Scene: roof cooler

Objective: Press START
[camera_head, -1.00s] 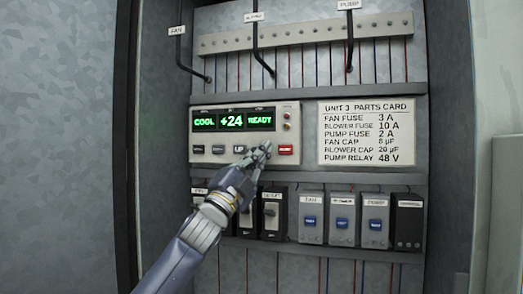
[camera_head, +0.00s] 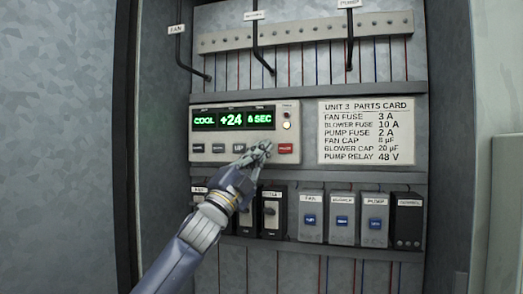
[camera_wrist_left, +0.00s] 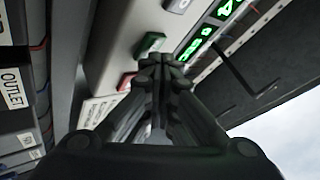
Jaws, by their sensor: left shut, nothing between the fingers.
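Contact with the green button cannot be told. My right gripper is not in view.
A parts card (camera_head: 366,132) is right of the panel. Below are labelled modules with blue buttons (camera_head: 342,222) and dark switch modules (camera_head: 272,214). Cabinet walls stand on both sides.

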